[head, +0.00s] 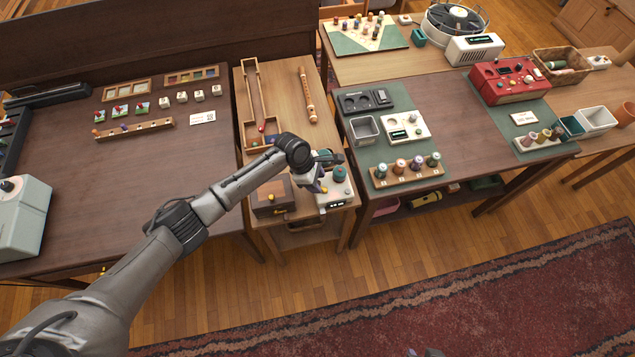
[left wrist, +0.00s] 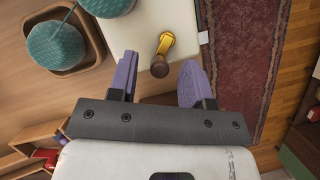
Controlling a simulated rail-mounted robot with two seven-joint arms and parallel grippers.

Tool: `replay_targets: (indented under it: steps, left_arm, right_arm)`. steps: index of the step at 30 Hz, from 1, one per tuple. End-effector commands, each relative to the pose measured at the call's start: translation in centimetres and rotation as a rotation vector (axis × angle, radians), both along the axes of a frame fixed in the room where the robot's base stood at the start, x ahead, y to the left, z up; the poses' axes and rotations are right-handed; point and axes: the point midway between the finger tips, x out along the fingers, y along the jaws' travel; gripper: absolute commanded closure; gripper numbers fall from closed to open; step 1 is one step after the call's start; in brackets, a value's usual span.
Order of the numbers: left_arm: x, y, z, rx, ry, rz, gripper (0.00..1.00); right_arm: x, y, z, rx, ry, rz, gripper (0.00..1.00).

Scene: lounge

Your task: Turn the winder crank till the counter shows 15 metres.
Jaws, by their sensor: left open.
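The winder (head: 331,198) is a small white box with a teal spool (head: 340,173) on top, at the front of the narrow middle table. Its counter (head: 337,206) is a small dark display on the front, too small to read. In the left wrist view the brass crank (left wrist: 165,43) with its brown knob (left wrist: 159,68) stands on the winder's white top (left wrist: 150,25). My left gripper (head: 318,178) is over the winder. Its purple fingers are open, one on each side of the knob, with gaps visible; the head view hides the crank behind the gripper.
A wooden box (head: 270,198) with a drawer stands just left of the winder. A wooden track (head: 255,95) and a flute (head: 307,95) lie behind. A rack of spools (head: 405,172) is on the table to the right. The rug (head: 480,300) in front is clear.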

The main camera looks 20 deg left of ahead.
Motion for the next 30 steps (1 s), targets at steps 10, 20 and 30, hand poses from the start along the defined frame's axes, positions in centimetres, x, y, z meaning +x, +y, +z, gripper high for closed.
replay_targets:
  steps: [10,20,30]
  left_arm:
    - [0.09,-0.4,-0.92,0.0,0.0,0.0,0.55]
    - [0.08,-0.38,-0.91,0.0,0.0,0.0,0.71]
    - [0.07,-0.37,-0.91,0.0,0.0,0.0,1.0]
  right_arm:
    - [-0.01,-0.3,-0.3,-0.011,0.0,0.007,0.57]
    - [-0.01,-0.27,-0.3,-0.01,0.001,0.006,0.57]
    - [-0.01,-0.06,-0.3,-0.001,0.001,0.001,0.57]
